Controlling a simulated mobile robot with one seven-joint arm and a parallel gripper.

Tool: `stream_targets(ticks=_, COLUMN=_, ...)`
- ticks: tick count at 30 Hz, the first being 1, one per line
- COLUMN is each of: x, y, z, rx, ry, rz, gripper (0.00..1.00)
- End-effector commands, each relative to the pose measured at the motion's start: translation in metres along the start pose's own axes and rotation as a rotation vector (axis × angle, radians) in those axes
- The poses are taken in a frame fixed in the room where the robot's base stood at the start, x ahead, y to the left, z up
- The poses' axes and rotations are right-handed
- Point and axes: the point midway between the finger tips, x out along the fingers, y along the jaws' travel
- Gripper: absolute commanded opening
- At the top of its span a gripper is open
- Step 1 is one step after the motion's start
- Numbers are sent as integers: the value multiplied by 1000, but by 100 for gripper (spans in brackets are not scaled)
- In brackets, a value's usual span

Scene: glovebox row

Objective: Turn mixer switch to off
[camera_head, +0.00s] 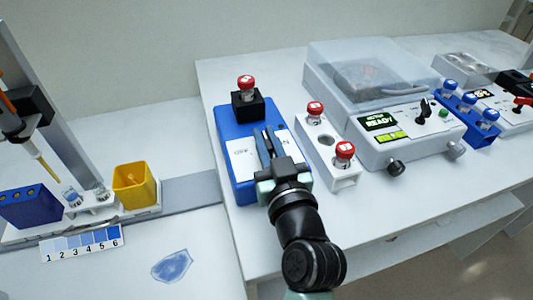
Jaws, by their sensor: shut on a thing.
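The mixer (223,128) is a blue box with white panels on its top, near the left edge of the table. A black holder (244,108) at its far end carries a red-capped vial (246,83). My gripper (267,136) is over the mixer's top, between the white panels, with its fingers pointing toward the far end. It is shut on the mixer switch. The fingers hide the switch, so its position cannot be read.
A white rack (328,146) with two red-capped vials stands close to the right of my gripper. Behind it is a clear-lidded machine (410,137) reading READY. A blue rack (463,121) stands further right. A yellow bin (136,188) is at the left.

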Motion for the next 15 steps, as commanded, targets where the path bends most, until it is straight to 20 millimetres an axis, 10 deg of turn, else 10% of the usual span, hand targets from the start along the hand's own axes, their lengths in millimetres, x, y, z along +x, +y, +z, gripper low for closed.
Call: stream_targets(ticks=15, x=0, y=0, z=4, rx=-1, ry=-1, rz=-216, gripper=0)
